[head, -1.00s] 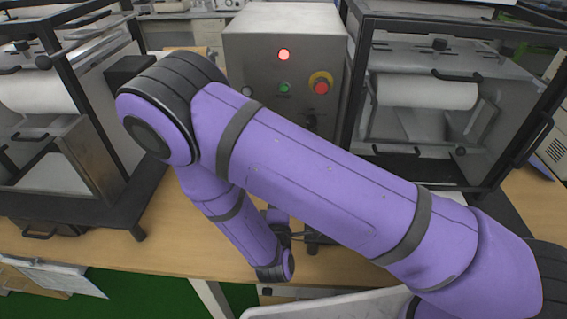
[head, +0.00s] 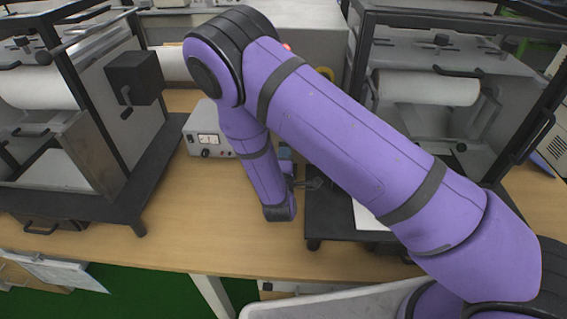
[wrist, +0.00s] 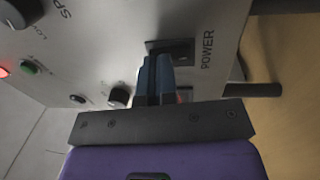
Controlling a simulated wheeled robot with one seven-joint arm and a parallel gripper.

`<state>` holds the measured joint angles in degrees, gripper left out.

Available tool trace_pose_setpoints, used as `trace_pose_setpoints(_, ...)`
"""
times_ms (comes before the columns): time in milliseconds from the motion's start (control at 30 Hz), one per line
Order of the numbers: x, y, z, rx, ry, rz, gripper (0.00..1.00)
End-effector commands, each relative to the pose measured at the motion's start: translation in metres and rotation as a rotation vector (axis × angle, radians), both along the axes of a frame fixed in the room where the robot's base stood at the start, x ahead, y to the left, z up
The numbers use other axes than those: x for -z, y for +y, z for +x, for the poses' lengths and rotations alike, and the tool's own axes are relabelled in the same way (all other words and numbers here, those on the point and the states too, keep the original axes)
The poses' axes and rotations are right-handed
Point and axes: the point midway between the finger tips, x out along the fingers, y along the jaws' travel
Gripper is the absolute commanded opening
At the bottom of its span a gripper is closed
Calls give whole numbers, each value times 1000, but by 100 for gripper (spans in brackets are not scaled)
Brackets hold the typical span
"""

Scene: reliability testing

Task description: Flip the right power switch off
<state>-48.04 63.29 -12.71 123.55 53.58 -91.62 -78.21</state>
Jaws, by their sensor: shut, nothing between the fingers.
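In the wrist view, a grey panel carries a POWER label (wrist: 207,50) with a black power switch (wrist: 178,48) beside it. My gripper (wrist: 156,64) has its blue fingers together and empty, with the tips at the switch's edge, overlapping part of it. I cannot tell whether they touch it. A small reddish part (wrist: 186,94) shows beside the fingers, partly hidden. In the head view my gripper (head: 286,153) is small beside the dark machine base, and my arm hides the panel's switches.
A dark-framed machine (head: 425,88) stands at right, another at left. A meter box (head: 208,140) sits on the wooden table (head: 200,235). The table's front is clear.

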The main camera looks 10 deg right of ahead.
Motion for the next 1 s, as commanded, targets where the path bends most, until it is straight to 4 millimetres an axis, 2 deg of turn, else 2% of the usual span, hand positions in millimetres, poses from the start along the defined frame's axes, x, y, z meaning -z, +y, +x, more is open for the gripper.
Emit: trace_pose_setpoints(1000, -6, -4, 15, 3, 79, 19, 0)
